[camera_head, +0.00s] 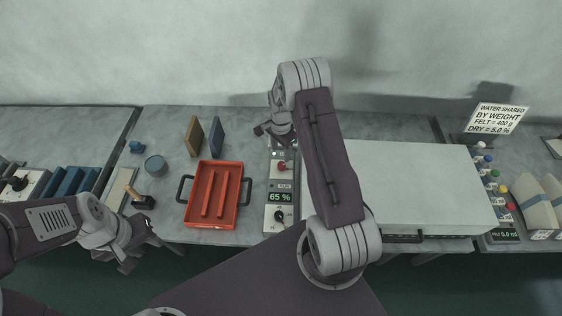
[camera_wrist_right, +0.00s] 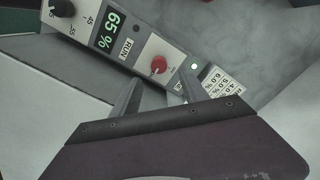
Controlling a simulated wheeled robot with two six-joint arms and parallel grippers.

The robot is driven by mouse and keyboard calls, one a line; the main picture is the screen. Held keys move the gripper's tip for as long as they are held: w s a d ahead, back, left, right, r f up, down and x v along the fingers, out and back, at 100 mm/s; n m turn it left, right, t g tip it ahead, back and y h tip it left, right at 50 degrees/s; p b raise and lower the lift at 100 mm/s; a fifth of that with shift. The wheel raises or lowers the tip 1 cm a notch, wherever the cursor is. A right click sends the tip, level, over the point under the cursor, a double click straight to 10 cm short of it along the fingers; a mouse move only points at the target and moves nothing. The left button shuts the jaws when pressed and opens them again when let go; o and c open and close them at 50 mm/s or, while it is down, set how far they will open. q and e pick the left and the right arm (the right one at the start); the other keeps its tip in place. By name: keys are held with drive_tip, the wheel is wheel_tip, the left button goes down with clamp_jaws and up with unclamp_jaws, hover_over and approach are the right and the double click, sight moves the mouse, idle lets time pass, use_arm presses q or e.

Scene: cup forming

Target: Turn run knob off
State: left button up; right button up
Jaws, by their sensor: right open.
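The run knob is a red knob (camera_head: 282,167) on a narrow pale control panel (camera_head: 271,222). My right gripper (camera_head: 268,130) is above the panel's far end. In the wrist view its two fingers (camera_wrist_right: 158,92) are apart and empty, pointing toward the red knob without visibly gripping it. My left gripper (camera_head: 141,252) is open and empty in front of the table.
An orange-red tray (camera_head: 231,219) with black handles lies left of the panel. A large white-topped box (camera_head: 420,185) stands right of it. Two upright plates (camera_head: 216,137) and a blue-grey cup (camera_head: 155,165) stand at the left.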

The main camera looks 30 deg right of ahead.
sight(282, 164)
drive_tip(key=f, duration=0.2)
drive_tip(key=f+p, duration=0.1)
drive_tip(key=shift+s+d+f, duration=0.15)
drive_tip(key=shift+s+d, duration=0.1)
drive_tip(key=f, duration=0.1)
drive_tip(key=f+p, duration=0.1)
drive_tip(key=f, duration=0.3)
drive_tip(key=shift+w+a, duration=0.15)
drive_tip(key=shift+w, duration=0.1)
drive_tip(key=shift+f, duration=0.1)
drive_tip(key=shift+s, duration=0.1)
clamp_jaws()
